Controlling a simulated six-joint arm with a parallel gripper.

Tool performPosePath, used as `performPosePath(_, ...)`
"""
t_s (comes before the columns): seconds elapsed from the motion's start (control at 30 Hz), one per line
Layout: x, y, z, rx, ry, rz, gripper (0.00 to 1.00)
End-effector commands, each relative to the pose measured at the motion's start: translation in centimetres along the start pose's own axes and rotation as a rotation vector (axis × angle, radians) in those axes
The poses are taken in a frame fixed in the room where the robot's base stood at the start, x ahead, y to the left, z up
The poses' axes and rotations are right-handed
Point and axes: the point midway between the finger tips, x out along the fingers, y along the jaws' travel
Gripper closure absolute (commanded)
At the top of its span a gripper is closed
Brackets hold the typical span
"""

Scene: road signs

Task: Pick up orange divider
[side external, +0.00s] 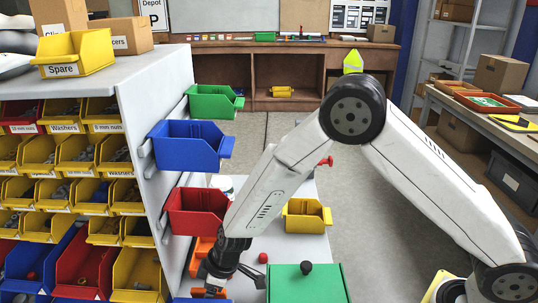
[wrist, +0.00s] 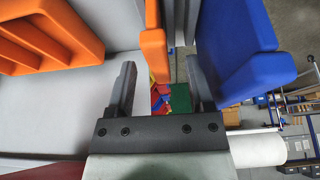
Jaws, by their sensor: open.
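My gripper (wrist: 161,85) is open, with its two dark fingers apart at the middle of the wrist view. A thin upright orange piece (wrist: 154,42) shows between the fingers, nearer the left one; neither finger is clearly touching it. A larger slotted orange piece (wrist: 45,38) lies at the upper left of that view. I cannot tell which is the divider or whether they are joined. In the side view my gripper (side external: 222,281) is low at the shelf's right side, with orange parts (side external: 199,254) beside it, partly hidden by the arm.
A blue part (wrist: 240,50) stands close beside the right finger. In the side view a red bin (side external: 196,208) is just above my gripper. A green box (side external: 306,284) with a black knob and a yellow bin (side external: 307,215) stand to the right. Grey tabletop lies between them.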

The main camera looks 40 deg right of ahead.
Motion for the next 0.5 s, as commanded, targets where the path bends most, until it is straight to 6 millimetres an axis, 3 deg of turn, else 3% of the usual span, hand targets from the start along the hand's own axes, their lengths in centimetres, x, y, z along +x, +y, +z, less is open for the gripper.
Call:
performPosePath(0.2,1.32,-0.01,-0.01,0.0,0.0,0.0,0.32)
performPosePath(0.5,1.4,0.0,-0.01,0.001,0.0,0.0,0.32)
